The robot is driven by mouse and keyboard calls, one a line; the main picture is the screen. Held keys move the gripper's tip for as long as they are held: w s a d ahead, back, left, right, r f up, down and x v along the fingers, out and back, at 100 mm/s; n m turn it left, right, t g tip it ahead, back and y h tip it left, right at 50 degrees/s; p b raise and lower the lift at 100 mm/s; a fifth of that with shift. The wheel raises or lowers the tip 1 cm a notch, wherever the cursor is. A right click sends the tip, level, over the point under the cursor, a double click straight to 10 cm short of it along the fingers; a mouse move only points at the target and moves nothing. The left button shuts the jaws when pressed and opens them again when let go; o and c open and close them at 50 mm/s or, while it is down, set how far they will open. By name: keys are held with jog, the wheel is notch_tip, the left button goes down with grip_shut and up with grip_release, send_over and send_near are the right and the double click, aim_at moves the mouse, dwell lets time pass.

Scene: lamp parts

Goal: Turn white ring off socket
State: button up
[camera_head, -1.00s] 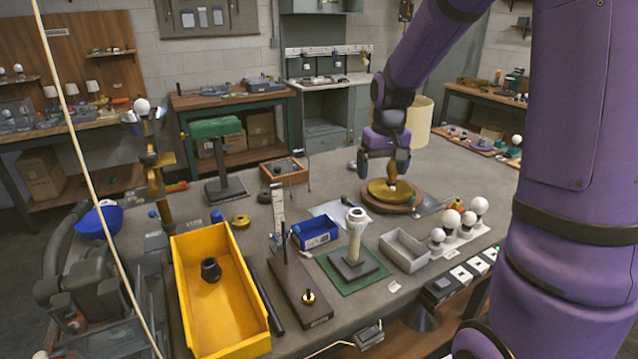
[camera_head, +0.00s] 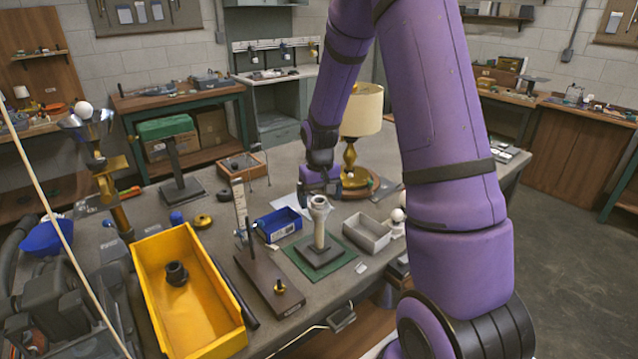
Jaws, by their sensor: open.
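A pale socket post (camera_head: 319,232) stands upright on a dark square base, which sits on a green mat (camera_head: 360,256). The white ring (camera_head: 319,201) is at the top of the post.
A blue bin (camera_head: 279,224) is left of the post and a grey tray (camera_head: 367,232) is right of it. A brass lamp (camera_head: 350,155) with a cream shade stands behind my gripper. A yellow bin (camera_head: 224,335) and a brown board (camera_head: 266,272) with an upright gauge are at front left.

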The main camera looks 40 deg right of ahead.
jog(key=shift+f, duration=1)
jog(key=c, duration=1.1)
jog(key=n, duration=0.5)
jog(key=shift+d, duration=0.2)
jog(key=shift+r+n, duration=0.1)
jog(key=shift+n, duration=0.9)
jog(key=n, duration=0.3)
jog(key=shift+w+d+n, duration=0.1)
jog(key=shift+n, duration=0.2)
jog(key=n, duration=0.3)
